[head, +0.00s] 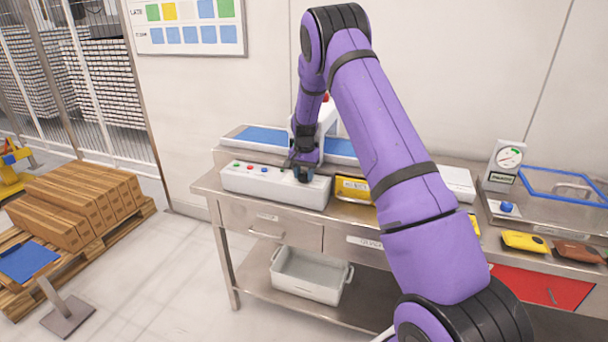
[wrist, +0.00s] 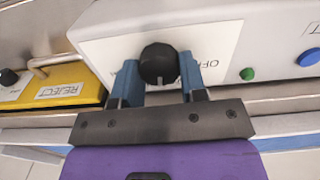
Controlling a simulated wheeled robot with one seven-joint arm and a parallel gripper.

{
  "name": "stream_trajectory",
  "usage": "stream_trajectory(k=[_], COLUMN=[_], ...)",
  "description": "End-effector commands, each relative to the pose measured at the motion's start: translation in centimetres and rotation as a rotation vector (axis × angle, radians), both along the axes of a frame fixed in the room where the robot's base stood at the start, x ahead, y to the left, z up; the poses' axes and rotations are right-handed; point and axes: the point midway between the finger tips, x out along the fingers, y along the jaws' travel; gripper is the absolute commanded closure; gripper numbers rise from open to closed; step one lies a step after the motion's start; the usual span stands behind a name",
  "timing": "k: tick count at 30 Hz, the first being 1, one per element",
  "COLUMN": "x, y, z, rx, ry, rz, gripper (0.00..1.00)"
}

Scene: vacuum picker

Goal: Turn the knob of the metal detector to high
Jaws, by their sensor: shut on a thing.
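The metal detector (head: 262,183) is a long white box with coloured buttons, on the steel table in the head view. Its white front panel (wrist: 228,45) fills the upper part of the wrist view. The black knob (wrist: 159,65) sits on a white label whose visible letters read "OFF". My gripper (wrist: 160,78) has its two blue fingers on either side of the knob and is shut on it.
A yellow box labelled REJECT (wrist: 62,88) stands just left of the knob in the wrist view. A green button (wrist: 247,73) and a blue button (wrist: 309,57) are to the right. In the head view, a gauge (head: 508,158) and yellow pouch (head: 525,242) are farther right.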

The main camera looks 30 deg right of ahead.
Motion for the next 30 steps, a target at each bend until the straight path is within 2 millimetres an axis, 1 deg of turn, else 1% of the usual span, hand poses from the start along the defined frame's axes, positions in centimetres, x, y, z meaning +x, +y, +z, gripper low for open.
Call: stream_trajectory(k=[21,30], x=[-0.09,-0.15], y=[0.04,-0.01], z=[-0.02,0.01], rx=[-0.001,-0.001], ry=[-0.001,-0.001], rz=[-0.675,-0.914], gripper=[0.85,0.85])
